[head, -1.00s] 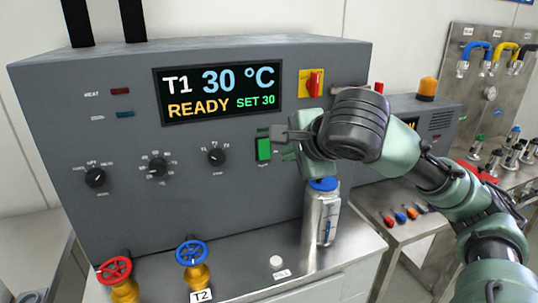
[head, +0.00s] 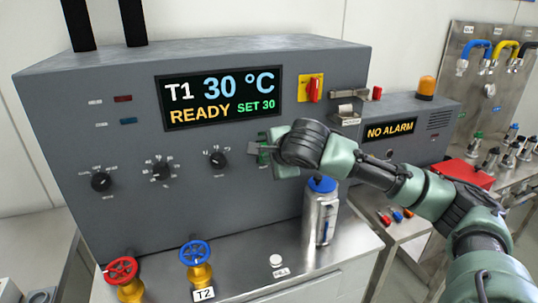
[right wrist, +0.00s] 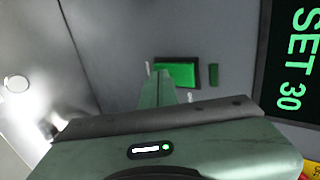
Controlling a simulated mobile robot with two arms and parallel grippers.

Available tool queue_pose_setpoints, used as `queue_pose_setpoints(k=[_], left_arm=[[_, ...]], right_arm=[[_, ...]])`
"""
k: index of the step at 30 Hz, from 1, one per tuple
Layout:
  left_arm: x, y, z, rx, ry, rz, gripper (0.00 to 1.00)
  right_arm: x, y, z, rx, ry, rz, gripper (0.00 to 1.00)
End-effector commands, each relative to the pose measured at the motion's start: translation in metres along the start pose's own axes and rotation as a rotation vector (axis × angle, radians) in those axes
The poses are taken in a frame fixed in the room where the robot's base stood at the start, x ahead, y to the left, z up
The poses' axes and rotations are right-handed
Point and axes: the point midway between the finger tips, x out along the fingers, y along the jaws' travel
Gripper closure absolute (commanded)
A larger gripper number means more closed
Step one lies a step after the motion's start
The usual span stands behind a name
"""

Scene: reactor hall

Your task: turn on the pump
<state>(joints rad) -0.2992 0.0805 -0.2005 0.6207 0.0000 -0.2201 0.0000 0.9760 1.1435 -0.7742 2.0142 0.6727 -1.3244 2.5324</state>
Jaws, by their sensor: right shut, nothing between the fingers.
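A grey control cabinet (head: 110,180) stands in front of me; its display (head: 220,98) reads T1 30 °C, READY, SET 30. A green rocker switch (head: 263,156) is on its front, mostly hidden behind my right gripper in the head view. The switch (right wrist: 176,75) shows clearer in the right wrist view, with a small dark green lamp (right wrist: 213,75) beside it. I cannot read a pump label. My right gripper (head: 252,149) is shut and empty, its fingers at the switch; whether they touch it I cannot tell. My left gripper is out of view.
Three black knobs (head: 218,160) sit left of the switch, and a red-on-yellow main switch (head: 313,88) above right. A blue-capped bottle (head: 321,215) stands below my right wrist. A red valve wheel (head: 122,270) and a blue one (head: 195,252) are in front. An alarm box (head: 392,131) reads NO ALARM.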

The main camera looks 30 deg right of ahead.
Motion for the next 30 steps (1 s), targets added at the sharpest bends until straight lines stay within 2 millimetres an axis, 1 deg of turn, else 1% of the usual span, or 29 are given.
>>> queue_pose_setpoints(k=[8,11,18,30], left_arm=[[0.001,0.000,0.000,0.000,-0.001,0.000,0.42],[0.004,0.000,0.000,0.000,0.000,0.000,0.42],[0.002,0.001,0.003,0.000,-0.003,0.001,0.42],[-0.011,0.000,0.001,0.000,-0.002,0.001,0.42]], right_arm=[[0.000,0.000,0.001,0.000,-0.001,-0.001,1.00],[0.004,-0.003,0.005,-0.004,-0.007,-0.015,1.00],[0.003,-0.006,0.004,-0.006,-0.005,-0.016,1.00],[-0.007,-0.019,0.004,-0.005,-0.005,-0.017,1.00]])
